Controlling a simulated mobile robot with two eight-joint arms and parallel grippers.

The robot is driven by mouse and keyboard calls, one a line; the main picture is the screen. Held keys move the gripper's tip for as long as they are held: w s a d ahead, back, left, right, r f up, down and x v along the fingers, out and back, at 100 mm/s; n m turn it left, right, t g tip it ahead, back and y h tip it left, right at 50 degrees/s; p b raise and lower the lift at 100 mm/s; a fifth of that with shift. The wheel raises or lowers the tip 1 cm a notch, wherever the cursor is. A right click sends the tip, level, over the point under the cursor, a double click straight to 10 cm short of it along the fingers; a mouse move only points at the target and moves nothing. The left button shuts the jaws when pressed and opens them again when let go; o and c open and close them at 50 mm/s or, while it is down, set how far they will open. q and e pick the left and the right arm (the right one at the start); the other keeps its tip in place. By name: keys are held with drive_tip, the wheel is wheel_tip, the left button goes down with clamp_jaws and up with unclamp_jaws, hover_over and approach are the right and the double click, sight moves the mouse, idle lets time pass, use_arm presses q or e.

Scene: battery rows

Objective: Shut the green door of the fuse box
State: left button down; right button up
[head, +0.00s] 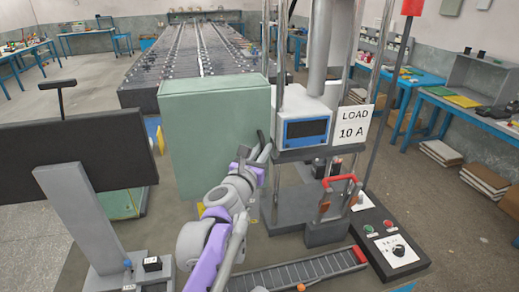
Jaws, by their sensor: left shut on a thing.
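The green fuse box (205,120) stands in the middle of the head view, with its large flat green door facing me. I cannot tell from this angle whether the door sits flush or slightly ajar. My left gripper (262,150) is at the right edge of the door, at about mid-height. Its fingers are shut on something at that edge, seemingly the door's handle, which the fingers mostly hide. My right gripper is not in view.
Right of the box stands a column with a blue-framed meter (306,129) and a "LOAD 10 A" sign (352,124). Below are a red-handled switch (340,181) and a button box (390,246). A dark monitor (75,150) stands at left. A ribbed strip (300,271) lies in front.

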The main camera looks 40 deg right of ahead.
use_arm(q)
drive_tip(key=shift+d+r, duration=0.1)
drive_tip(key=shift+r, duration=0.05)
idle(0.3)
drive_tip(key=c, duration=0.8)
unclamp_jaws()
drive_tip(key=shift+d, duration=0.1)
drive_tip(key=shift+c, duration=0.2)
drive_tip(key=shift+w, duration=0.1)
drive_tip(key=shift+a, duration=0.2)
drive_tip(key=shift+a, duration=0.3)
drive_tip(key=b+v, duration=0.1)
drive_tip(key=v, duration=0.9)
drive_tip(key=shift+s+b, duration=0.3)
drive_tip(key=shift+s, duration=0.05)
drive_tip(key=shift+d, duration=0.15)
